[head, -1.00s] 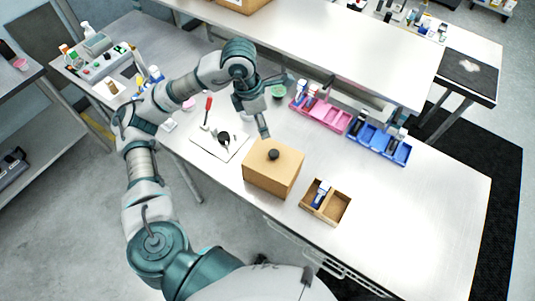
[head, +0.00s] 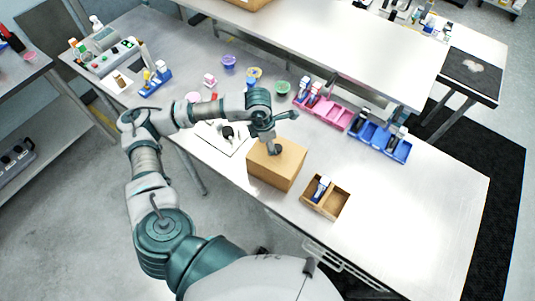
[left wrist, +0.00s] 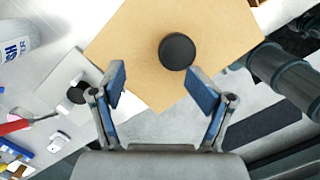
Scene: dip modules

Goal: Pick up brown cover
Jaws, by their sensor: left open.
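The brown cover (head: 275,170) is a box-shaped block with a round black knob on top, standing on the white table. In the left wrist view the cover's top (left wrist: 140,45) and its black knob (left wrist: 177,51) show plainly. My left gripper (head: 273,143) is over the cover, close to the knob. In the left wrist view its two blue-padded fingers (left wrist: 161,86) are spread with nothing between them, and the knob lies beyond the fingertips. I cannot tell the exact height above the knob. My right gripper is not in view.
A brown divided box (head: 338,207) with a blue-and-white item stands right of the cover. Pink (head: 328,115) and blue (head: 368,143) racks stand behind. A white sheet (head: 238,145) with a black item lies left. The table's right part is clear.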

